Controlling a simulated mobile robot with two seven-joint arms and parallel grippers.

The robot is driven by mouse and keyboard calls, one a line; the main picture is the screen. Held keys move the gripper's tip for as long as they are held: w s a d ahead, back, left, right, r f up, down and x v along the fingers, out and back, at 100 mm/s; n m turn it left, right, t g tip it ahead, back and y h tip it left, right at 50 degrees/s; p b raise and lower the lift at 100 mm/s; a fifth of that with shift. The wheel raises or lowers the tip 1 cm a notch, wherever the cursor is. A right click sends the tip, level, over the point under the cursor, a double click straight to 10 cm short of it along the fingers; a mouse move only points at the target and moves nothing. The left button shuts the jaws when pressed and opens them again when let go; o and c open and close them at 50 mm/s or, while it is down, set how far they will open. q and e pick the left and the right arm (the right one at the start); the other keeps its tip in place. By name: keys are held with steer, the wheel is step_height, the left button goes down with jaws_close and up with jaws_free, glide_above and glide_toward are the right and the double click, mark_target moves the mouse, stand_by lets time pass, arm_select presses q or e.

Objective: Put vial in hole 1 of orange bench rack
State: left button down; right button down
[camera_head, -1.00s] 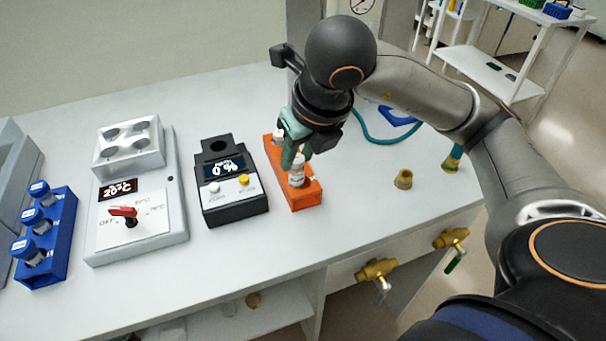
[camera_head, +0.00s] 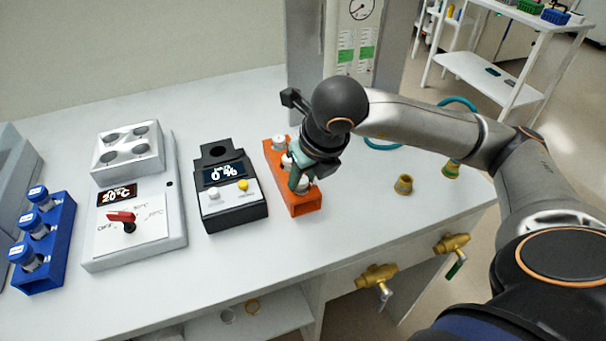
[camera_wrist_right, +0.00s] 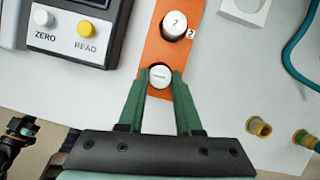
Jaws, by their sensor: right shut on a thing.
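The orange bench rack (camera_head: 306,207) stands on the white bench, right of the black meter. It also shows in the wrist view (camera_wrist_right: 150,52). My right gripper (camera_head: 299,176) is over its front part, shut on a white-capped vial (camera_wrist_right: 160,77) between green fingers (camera_wrist_right: 158,84). The vial's lower body is hidden, so I cannot tell how deep it sits in the front hole. A second capped vial (camera_wrist_right: 174,25), marked 2, stands in the rack behind it. A white cap (camera_head: 279,141) shows at the rack's back end.
The black meter (camera_head: 232,212) stands close to the rack's left. Farther left are the grey heater block (camera_head: 160,235) and a blue vial rack (camera_head: 62,245). A brass fitting (camera_head: 403,185) stands to the right. Bare bench lies between it and the rack.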

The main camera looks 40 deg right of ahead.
steer(key=c, duration=0.6)
jaws_free()
steer(key=shift+f, duration=0.1)
steer(key=shift+s+r+p, duration=0.1)
steer(key=shift+r+p, duration=0.25)
steer(key=shift+r, duration=0.2)
steer(key=p+v, duration=0.1)
steer(key=v, duration=1)
steer(key=shift+r, duration=0.15)
